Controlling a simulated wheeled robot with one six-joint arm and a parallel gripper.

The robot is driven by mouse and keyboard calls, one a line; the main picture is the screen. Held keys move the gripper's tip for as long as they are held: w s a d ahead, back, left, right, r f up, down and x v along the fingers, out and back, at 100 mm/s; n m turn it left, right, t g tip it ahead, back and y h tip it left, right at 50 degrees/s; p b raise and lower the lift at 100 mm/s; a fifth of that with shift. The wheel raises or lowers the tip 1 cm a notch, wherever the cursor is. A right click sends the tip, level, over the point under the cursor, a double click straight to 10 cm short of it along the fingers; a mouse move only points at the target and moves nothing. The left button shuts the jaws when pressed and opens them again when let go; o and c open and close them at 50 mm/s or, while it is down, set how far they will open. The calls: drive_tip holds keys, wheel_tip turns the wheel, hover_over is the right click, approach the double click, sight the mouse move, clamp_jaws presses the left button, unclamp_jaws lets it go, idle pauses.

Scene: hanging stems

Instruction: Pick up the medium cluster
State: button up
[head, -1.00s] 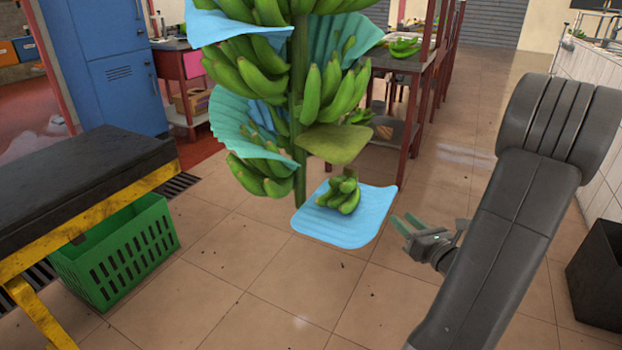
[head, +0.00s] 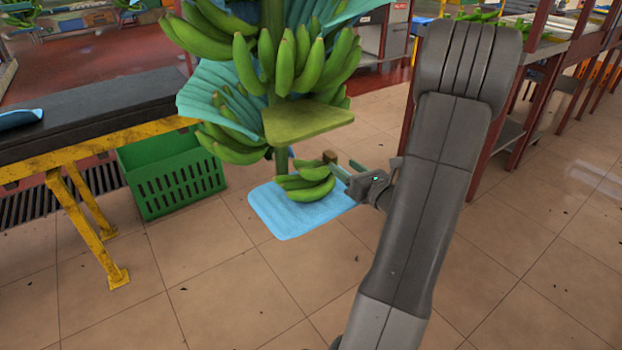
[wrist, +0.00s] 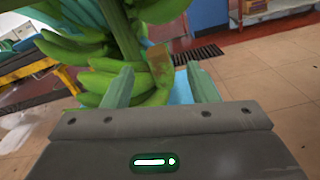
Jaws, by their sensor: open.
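In the head view a small cluster of green bananas (head: 308,186) with a brownish cut crown (head: 330,157) sits low on the stem, over a light blue sheet (head: 283,220). More green clusters (head: 300,62) hang higher on the stem (head: 281,160). Which one counts as medium I cannot tell for certain. My gripper (head: 343,169) is open at the right side of the low cluster, close to its crown. In the wrist view the crown (wrist: 160,64) and green fruit (wrist: 145,82) show between and beyond the open fingers; contact cannot be made out.
An olive-green flat piece (head: 305,122) juts out just above the low cluster. Teal sheets (head: 205,92) separate the higher clusters. A green crate (head: 172,180) and a black table with yellow legs (head: 85,128) stand at left. The tiled floor in front is free.

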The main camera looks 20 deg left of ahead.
sight(327, 151)
drive_tip(key=x, duration=0.2)
drive_tip(key=shift+w+a, duration=0.25)
drive_tip(key=shift+r+b+x, duration=0.15)
drive_tip(key=shift+b+x, duration=0.25)
drive_tip(key=shift+x, duration=1.1)
drive_tip(key=shift+r+b+x, duration=0.1)
drive_tip(key=shift+b+x, duration=0.25)
drive_tip(key=shift+x, duration=1.15)
drive_tip(key=shift+s, duration=0.1)
drive_tip(key=shift+c, duration=0.4)
clamp_jaws()
